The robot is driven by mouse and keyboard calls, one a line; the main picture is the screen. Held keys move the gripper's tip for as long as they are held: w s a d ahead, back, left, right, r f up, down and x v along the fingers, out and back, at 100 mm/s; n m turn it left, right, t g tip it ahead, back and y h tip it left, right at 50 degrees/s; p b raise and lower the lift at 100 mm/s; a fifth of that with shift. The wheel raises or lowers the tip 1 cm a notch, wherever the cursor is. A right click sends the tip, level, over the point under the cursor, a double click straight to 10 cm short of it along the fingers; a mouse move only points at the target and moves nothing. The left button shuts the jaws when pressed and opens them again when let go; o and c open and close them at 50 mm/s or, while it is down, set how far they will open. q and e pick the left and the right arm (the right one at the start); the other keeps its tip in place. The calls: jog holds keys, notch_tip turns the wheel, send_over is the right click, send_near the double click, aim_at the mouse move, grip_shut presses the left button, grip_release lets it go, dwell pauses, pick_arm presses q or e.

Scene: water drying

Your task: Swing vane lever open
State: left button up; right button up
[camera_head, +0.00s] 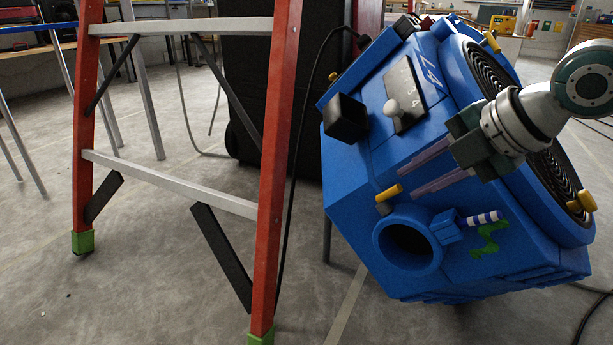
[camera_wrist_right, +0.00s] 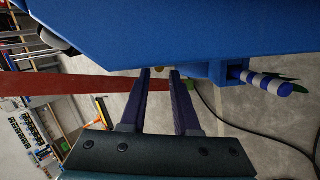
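The blue machine (camera_head: 350,195) stands tilted on the right side of the head view. The lever also shows at the right of the wrist view (camera_wrist_right: 268,84), clear of the fingers. A yellow knob (camera_head: 389,193) with a grey end sits above the outlet. My right gripper (camera_head: 408,182) is open in front of the machine, its two purple fingers pointing towards that knob. In the wrist view the fingers (camera_wrist_right: 160,72) are apart with no lever between them. My left gripper is not in view.
A ladder with orange rails (camera_head: 277,150) stands left of the machine. A dark panel (camera_head: 250,110) is behind it. A black cable (camera_head: 288,200) hangs between ladder and machine. A green squiggle (camera_head: 490,240) lies below the striped lever. Floor in front is bare.

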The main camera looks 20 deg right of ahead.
aim_at(402, 186)
jog(key=b+x, duration=0.2)
jog(key=x, duration=0.1)
jog(key=shift+w+a+f, duration=0.1)
jog(key=shift+w+f, duration=0.1)
jog(key=shift+f, duration=0.05)
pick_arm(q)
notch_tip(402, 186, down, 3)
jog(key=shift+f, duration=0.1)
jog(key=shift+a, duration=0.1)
pick_arm(e)
grip_shut()
